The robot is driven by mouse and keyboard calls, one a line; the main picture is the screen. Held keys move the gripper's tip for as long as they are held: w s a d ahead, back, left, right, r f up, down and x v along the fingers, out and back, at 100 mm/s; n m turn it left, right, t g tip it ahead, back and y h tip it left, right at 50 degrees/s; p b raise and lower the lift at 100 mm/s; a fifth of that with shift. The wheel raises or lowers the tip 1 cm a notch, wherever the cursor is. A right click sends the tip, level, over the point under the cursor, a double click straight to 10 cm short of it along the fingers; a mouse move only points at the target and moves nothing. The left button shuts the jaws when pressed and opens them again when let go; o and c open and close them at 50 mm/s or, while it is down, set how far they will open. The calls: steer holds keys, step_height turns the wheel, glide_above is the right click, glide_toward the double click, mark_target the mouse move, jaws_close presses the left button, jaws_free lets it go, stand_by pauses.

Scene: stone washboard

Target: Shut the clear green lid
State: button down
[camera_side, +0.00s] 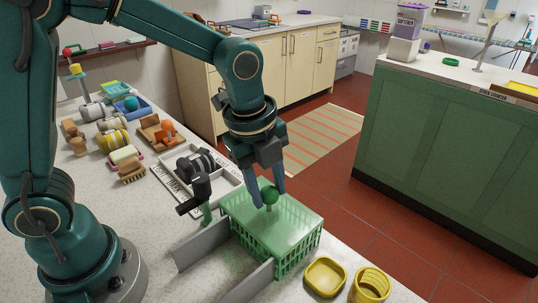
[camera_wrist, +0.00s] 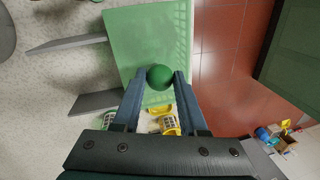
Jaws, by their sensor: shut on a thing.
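The clear green lid (camera_side: 293,227) lies over the top of a green slatted basket (camera_side: 300,257) near the counter's front edge. A dark green ball knob (camera_side: 269,194) stands on the lid. My gripper (camera_side: 272,191) points down with its two blue-grey fingers on either side of the knob, shut on it. In the wrist view the knob (camera_wrist: 160,77) sits between the fingertips, with the green lid (camera_wrist: 125,40) beyond. The lid looks about level on the basket. I cannot tell whether it is fully seated.
Two grey plates (camera_side: 203,244) stand at the basket's left side. A black-handled thing (camera_side: 195,195) rises close behind it. A yellow dish (camera_side: 325,277) and a yellow ribbed cup (camera_side: 369,286) stand at the right. A grey tray (camera_side: 196,172) and brushes lie further back.

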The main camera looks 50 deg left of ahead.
mark_target(270, 186)
steer(key=shift+w, duration=0.3)
steer(key=shift+c, duration=2.3)
jaws_free()
steer(key=shift+s+r, duration=0.1)
steer(key=shift+r, duration=0.05)
steer(key=shift+s+a+r, duration=0.1)
steer(key=shift+s+r, duration=0.15)
steer(key=shift+r, duration=0.95)
steer(key=shift+s+r, duration=0.2)
steer(key=shift+r, duration=1)
